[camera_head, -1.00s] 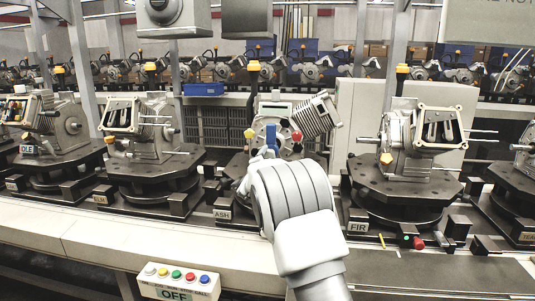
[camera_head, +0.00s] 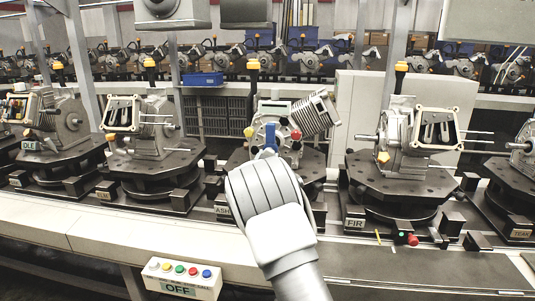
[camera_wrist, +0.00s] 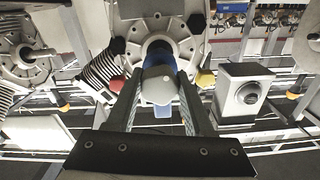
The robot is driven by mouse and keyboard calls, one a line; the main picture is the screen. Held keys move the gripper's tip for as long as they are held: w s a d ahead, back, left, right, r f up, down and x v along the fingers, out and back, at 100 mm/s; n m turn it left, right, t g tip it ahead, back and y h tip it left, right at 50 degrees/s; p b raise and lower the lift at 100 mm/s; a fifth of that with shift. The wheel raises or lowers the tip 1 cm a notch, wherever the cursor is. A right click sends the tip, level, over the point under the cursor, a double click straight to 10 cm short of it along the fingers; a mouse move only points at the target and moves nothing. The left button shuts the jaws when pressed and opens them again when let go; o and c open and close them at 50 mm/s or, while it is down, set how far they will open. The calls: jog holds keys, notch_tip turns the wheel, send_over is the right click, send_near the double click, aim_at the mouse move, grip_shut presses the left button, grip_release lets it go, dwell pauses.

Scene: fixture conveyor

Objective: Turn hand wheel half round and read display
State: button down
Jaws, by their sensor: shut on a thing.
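The hand wheel (camera_head: 283,133) is on the front of the engine at the station marked ASH. It has yellow, red, black and blue knobs around it. In the wrist view its yellow knob (camera_wrist: 205,78) is right of my fingers and its red knob (camera_wrist: 116,84) left. My gripper (camera_wrist: 160,72) is shut on the wheel's blue grip (camera_wrist: 184,50), with a grey rounded part between the fingers. In the head view my own wrist hides the fingertips.
A button box (camera_head: 178,288) at the front edge reads OFF. Similar engines stand on dark round fixtures to the left and at the FIR station (camera_head: 412,150) to the right. A blue bin (camera_head: 202,79) is behind. A finned cylinder (camera_head: 316,113) projects right above the wheel.

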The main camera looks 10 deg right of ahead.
jog(key=n+p, duration=0.2)
jog(key=n, duration=0.3)
jog(key=shift+n, duration=0.4)
dwell(0.4)
jog(key=shift+c, duration=1.4)
grip_release()
jog(key=v, duration=1.7)
jog(key=shift+s, duration=0.2)
